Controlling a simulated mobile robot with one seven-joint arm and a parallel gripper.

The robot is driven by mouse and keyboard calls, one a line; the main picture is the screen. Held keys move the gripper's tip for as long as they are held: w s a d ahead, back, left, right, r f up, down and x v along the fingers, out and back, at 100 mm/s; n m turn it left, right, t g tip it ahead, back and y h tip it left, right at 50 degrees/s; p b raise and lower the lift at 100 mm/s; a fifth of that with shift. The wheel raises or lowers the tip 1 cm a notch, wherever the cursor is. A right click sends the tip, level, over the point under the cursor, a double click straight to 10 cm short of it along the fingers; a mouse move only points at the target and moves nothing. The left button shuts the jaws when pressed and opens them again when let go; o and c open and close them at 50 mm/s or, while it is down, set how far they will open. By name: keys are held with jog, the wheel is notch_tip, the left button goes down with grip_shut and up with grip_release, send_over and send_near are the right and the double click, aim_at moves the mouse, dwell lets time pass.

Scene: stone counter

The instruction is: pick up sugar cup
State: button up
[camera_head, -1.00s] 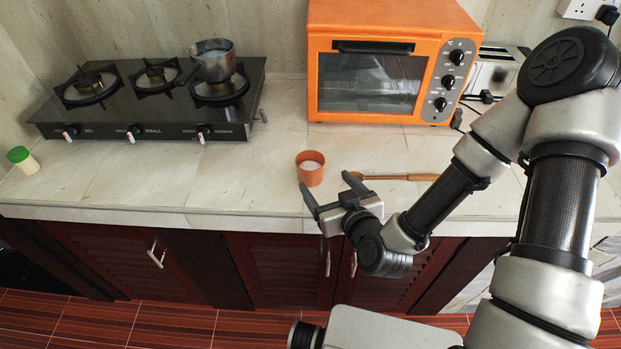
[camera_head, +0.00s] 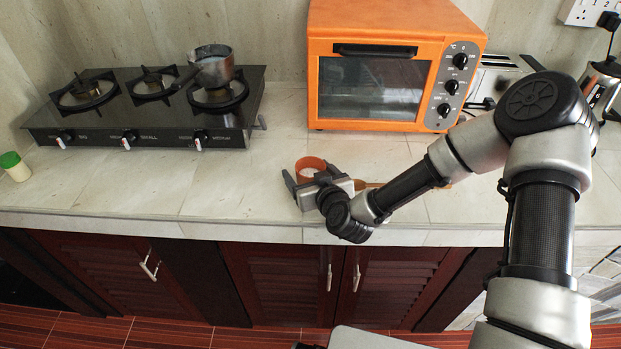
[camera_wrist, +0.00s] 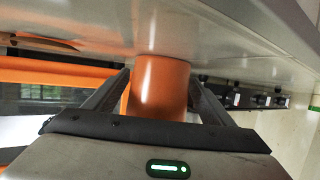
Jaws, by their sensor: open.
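The sugar cup (camera_head: 309,165) is a small orange cup with white contents, standing upright on the stone counter in front of the oven. In the head view my gripper (camera_head: 307,174) is at the cup, and its body hides the cup's lower front. In the wrist view the orange cup (camera_wrist: 160,88) stands between the two fingers of my gripper (camera_wrist: 160,92), one finger on each side. The fingers are open. I cannot tell whether either finger touches the cup.
An orange oven (camera_head: 385,65) stands behind the cup. A wooden utensil (camera_head: 372,184) lies right of the cup, partly hidden by my arm. A gas stove (camera_head: 150,105) with a pot (camera_head: 211,66) is at left. The counter between the stove and cup is clear.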

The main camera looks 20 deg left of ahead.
jog(key=shift+x, duration=1)
jog(key=shift+r, duration=0.1)
jog(key=c, duration=1.2)
